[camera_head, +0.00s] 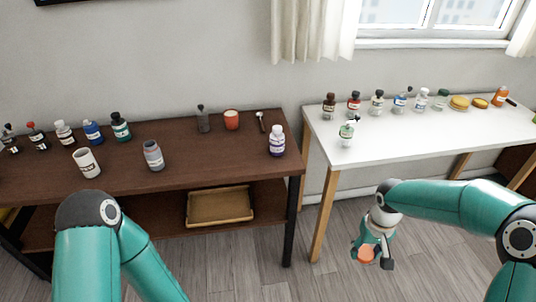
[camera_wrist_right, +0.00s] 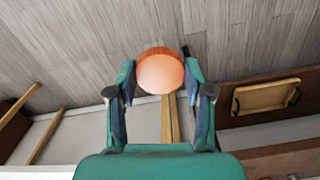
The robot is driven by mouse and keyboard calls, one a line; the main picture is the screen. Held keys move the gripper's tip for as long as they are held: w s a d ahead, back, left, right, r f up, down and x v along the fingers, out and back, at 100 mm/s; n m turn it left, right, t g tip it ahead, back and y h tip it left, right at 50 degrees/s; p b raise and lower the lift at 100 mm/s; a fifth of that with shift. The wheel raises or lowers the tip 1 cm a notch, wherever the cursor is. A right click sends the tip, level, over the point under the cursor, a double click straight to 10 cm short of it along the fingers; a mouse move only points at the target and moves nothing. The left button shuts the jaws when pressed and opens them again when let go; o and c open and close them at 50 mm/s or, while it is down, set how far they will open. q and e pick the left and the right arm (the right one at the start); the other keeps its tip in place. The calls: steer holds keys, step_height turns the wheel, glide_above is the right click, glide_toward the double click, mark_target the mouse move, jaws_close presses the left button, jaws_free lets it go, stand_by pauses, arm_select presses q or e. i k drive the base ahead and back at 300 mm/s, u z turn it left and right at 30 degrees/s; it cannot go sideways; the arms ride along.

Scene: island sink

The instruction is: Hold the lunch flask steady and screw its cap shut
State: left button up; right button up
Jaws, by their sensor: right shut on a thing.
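My right gripper (camera_head: 372,250) is shut on a round orange piece, which looks like the cap (camera_head: 366,255). It hangs over the floor in front of the white table. In the right wrist view the orange cap (camera_wrist_right: 160,72) sits between the two fingertips. A grey jar (camera_head: 153,156), which may be the lunch flask, stands upright near the front of the brown table. Whether its top is open is too small to tell. My right gripper is far to its right, apart from it. My left arm shows at the lower left, but its gripper is out of view.
A white cup (camera_head: 87,163) stands left of the jar, and a white bottle with a purple label (camera_head: 277,141) stands at the right end. Several bottles line the back left. The white table (camera_head: 400,138) holds more bottles. A wooden tray (camera_head: 220,207) lies on the lower shelf.

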mark_target(153, 155)
steer(key=u, duration=0.3)
steer(key=k, duration=0.5)
steer(key=u, duration=0.55)
steer(key=i, duration=1.15)
steer(key=z, duration=0.3)
